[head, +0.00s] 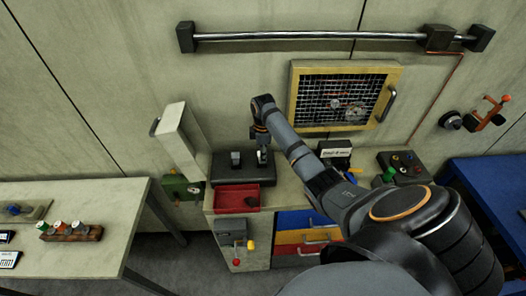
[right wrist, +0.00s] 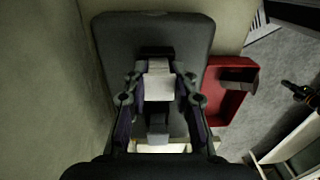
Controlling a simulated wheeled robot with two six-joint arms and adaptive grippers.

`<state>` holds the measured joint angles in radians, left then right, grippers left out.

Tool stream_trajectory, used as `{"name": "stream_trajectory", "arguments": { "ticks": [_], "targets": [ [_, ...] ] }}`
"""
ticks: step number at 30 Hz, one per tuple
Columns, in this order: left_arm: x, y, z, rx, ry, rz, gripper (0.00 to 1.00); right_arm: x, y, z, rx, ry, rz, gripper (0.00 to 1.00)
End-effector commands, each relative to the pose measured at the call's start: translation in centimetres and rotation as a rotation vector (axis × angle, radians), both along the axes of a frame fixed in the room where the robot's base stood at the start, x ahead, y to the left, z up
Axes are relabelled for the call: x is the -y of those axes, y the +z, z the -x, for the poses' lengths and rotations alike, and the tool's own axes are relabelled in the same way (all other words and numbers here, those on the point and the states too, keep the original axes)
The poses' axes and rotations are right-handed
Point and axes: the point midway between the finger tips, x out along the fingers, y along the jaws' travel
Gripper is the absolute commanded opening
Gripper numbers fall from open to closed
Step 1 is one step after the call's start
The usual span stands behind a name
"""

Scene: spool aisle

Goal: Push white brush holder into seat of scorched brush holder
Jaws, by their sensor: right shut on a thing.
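The white brush holder (right wrist: 159,86) shows in the right wrist view between the fingers of my right gripper (right wrist: 160,78), which is shut on it. It is over a dark slot in a dark grey block (right wrist: 115,40); I cannot tell how deep it sits. In the head view my right gripper (head: 262,150) is above the right part of that block (head: 226,175). A grey upright piece (head: 236,158) stands on the block to its left. A dark piece, perhaps the scorched brush holder (right wrist: 238,76), lies in the red tray (right wrist: 222,112). My left gripper is not in view.
The red tray (head: 229,199) is in front of the block on the cabinet. A tall pale panel (head: 179,140) stands left of the block. A yellow-framed mesh panel (head: 297,100) is on the wall. A side table (head: 105,205) is at left.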

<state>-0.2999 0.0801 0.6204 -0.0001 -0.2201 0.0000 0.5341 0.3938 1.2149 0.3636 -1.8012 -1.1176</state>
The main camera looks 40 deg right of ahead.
Motion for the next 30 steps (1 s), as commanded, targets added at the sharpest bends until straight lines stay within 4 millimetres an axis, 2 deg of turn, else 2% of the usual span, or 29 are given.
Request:
{"name": "stream_trajectory", "arguments": {
  "ticks": [1,2,7,17,20,27,30],
  "targets": [
    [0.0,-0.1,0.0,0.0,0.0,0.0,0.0,0.0,-0.2,0.0,-0.001,0.0,-0.001,0.0],
    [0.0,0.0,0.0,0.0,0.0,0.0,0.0,0.0,-0.1,0.0,0.0,0.0,0.0,0.28],
    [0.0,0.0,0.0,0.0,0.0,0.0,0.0,0.0,-0.1,0.0,0.0,0.0,0.0,0.52],
    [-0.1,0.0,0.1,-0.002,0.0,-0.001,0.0,0.0,0.1,0.0,0.002,0.0,0.001,0.53],
    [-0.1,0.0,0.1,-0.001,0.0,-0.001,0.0,0.1,1.4,-0.1,0.003,0.0,0.002,0.53],
    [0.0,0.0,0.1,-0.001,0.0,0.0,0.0,0.2,5.9,-0.2,0.003,0.0,0.001,0.53],
    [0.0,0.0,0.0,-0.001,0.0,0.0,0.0,0.2,6.9,-0.2,0.002,0.0,0.001,0.53]
  ]
}}
